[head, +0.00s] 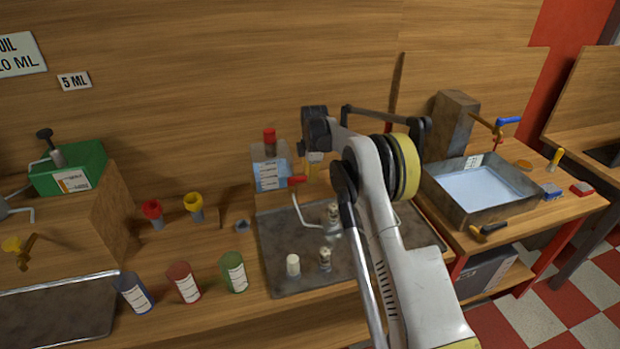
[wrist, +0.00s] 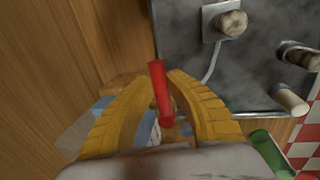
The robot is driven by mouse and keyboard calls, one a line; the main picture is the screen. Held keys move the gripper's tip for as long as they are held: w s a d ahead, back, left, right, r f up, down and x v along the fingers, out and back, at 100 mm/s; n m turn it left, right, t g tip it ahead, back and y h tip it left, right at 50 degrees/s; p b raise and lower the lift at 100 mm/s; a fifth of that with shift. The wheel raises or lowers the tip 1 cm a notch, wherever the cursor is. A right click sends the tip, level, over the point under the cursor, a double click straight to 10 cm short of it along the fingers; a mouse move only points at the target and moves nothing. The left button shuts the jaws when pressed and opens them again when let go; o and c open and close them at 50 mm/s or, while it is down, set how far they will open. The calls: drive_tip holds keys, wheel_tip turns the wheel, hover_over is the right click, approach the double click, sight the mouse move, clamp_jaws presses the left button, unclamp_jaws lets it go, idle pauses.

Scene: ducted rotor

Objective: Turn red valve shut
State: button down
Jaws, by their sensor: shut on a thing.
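The red valve has a straight red handle (wrist: 159,88) that stands between my gripper's yellow fingers in the wrist view. In the head view the red handle (head: 298,181) shows beside the clear bottle, to the right of it. My gripper (wrist: 163,84) has its two curved fingers around the handle and is shut on it. In the head view my gripper (head: 314,163) is small and partly covered by my arm. The valve's body is mostly hidden behind the fingers.
A clear bottle with a red cap (head: 269,172) stands left of the valve. A dark metal tray (head: 280,236) holds several pale knobs. A water basin (head: 478,208) with blue and red handles is at right.

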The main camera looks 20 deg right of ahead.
idle(0.4)
drive_tip(key=c, duration=1.3)
unclamp_jaws()
drive_tip(key=shift+w+f, duration=0.1)
drive_tip(key=shift+r, duration=0.2)
wheel_tip(320, 180, up, 12)
drive_tip(key=s, duration=0.2)
drive_tip(key=shift+s+f, duration=0.2)
drive_tip(key=shift+f, duration=0.05)
